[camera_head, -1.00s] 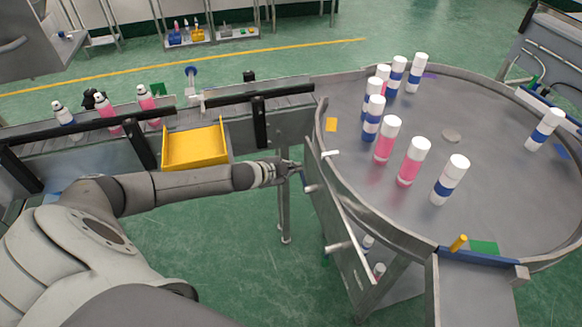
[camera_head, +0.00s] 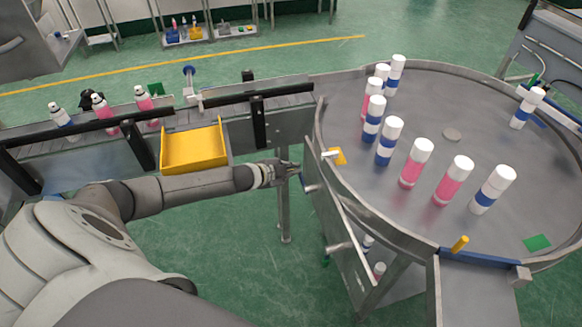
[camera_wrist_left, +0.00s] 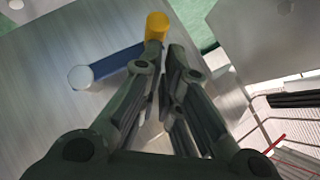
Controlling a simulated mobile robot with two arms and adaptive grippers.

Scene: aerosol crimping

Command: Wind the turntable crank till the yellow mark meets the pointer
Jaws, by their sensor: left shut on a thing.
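The round metal turntable (camera_head: 490,130) carries several white-capped pink or blue-banded cans. The yellow mark (camera_head: 341,158) lies at its left edge. A short white pointer (camera_head: 329,153) at the rim appears to reach the yellow mark in the head view; exact alignment is hard to tell. My left gripper (camera_head: 294,169) is shut on the crank's yellow handle (camera_wrist_left: 157,25) at the stand's left panel. In the left wrist view, the crank's blue arm (camera_wrist_left: 116,61) runs from the handle to a pale hub (camera_wrist_left: 81,77). My right gripper is not in view.
A conveyor (camera_head: 280,113) with black rails and several bottles stands left of the turntable. A yellow bin (camera_head: 193,148) hangs at its front. A green mark (camera_head: 537,243) lies near the turntable's front right edge.

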